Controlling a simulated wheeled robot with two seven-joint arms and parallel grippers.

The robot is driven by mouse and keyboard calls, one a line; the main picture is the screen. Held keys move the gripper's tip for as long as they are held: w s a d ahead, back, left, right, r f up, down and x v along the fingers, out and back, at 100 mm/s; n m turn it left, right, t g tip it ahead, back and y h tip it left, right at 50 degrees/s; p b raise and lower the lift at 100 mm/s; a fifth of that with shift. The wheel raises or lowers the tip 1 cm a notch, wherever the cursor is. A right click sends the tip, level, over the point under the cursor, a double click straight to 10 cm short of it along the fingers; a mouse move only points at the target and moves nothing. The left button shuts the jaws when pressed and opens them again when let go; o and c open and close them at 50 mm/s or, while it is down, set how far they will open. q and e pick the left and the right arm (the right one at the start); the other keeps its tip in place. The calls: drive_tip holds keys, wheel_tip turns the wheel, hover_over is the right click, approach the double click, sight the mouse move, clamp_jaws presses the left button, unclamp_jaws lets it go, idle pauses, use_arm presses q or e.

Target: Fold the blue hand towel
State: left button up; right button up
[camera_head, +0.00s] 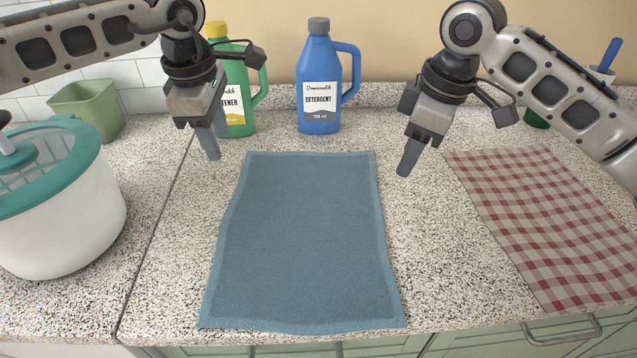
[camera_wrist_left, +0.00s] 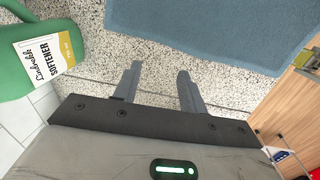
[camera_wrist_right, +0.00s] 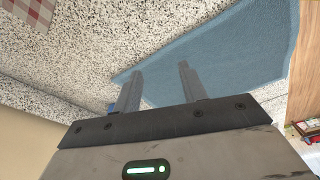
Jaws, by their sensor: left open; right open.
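The blue hand towel (camera_head: 305,235) lies flat and spread out on the speckled counter, its near edge close to the counter's front. It also shows in the left wrist view (camera_wrist_left: 215,30) and in the right wrist view (camera_wrist_right: 225,55). My left gripper (camera_head: 213,156) is open and empty above the counter, just left of the towel's far left corner; its two fingers stand apart in the left wrist view (camera_wrist_left: 157,80). My right gripper (camera_head: 404,172) is open and empty, just right of the towel's far right corner; its fingers stand apart in the right wrist view (camera_wrist_right: 160,75).
A green softener bottle (camera_head: 240,95) stands behind my left gripper. A blue detergent bottle (camera_head: 318,85) stands behind the towel. A red checkered cloth (camera_head: 550,220) lies at right.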

use_arm(q)
drive_tip(key=g, duration=0.2)
approach(240, 219)
drive_tip(key=f, duration=0.6)
drive_tip(key=shift+d+f, duration=0.2)
use_arm(e)
drive_tip(key=s+a+f+n, duration=0.1)
drive_tip(key=f, duration=0.2)
drive_tip(key=s+a+f+n+y, duration=0.1)
drive_tip(key=f, duration=0.2)
drive_tip(key=s+a+f+n, duration=0.1)
drive_tip(key=a+f, duration=0.1)
drive_tip(key=f, duration=0.1)
drive_tip(key=shift+f+g, duration=0.1)
drive_tip(key=shift+g, duration=0.3)
